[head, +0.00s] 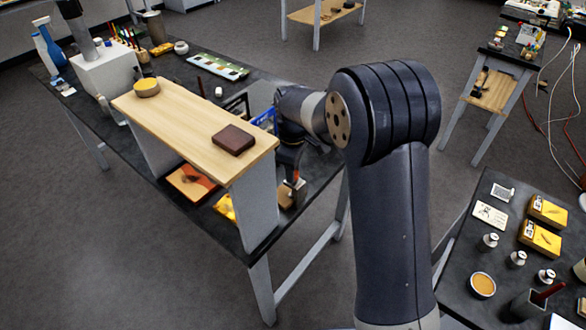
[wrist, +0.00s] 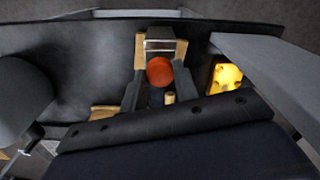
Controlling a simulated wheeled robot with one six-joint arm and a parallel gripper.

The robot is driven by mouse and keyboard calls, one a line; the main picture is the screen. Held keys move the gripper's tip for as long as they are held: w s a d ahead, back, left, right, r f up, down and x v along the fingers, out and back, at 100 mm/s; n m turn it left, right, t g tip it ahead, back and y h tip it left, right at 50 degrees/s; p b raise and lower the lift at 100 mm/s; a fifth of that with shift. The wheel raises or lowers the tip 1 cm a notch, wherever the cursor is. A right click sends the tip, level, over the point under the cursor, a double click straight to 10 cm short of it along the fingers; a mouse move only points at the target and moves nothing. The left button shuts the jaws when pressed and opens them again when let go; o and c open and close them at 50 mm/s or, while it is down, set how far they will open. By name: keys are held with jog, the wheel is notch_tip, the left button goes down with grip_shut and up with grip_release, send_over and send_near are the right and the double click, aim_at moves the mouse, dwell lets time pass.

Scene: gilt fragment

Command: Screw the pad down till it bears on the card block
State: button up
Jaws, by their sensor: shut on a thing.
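In the wrist view a round orange-red knob (wrist: 160,71) sits between the two dark fingers of my gripper (wrist: 158,88), which is shut on it. Light wooden pieces (wrist: 139,50) and a pale metal bar (wrist: 160,45) lie just beyond the knob, seemingly parts of one small clamp or press. In the head view my gripper (head: 291,182) points down at the near right end of the dark bench, beside the wooden shelf. A small wooden piece (head: 286,197) shows below it. I cannot make out the pad or the card block, nor any gap between them.
The wooden shelf (head: 190,105) stands on grey uprights close left of my gripper, with a dark brown block (head: 233,139) on it. Below it lie a board with an orange patch (head: 192,183) and a yellow thing (head: 225,206), also in the wrist view (wrist: 227,77).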

dwell(0.3)
jog(key=o, duration=1)
jog(key=shift+c, duration=0.2)
notch_tip(320, 180, up, 11)
jog(key=b, duration=0.1)
jog(key=shift+f, duration=0.15)
notch_tip(320, 180, down, 11)
jog(key=shift+r+p, duration=0.1)
jog(key=shift+p, duration=0.45)
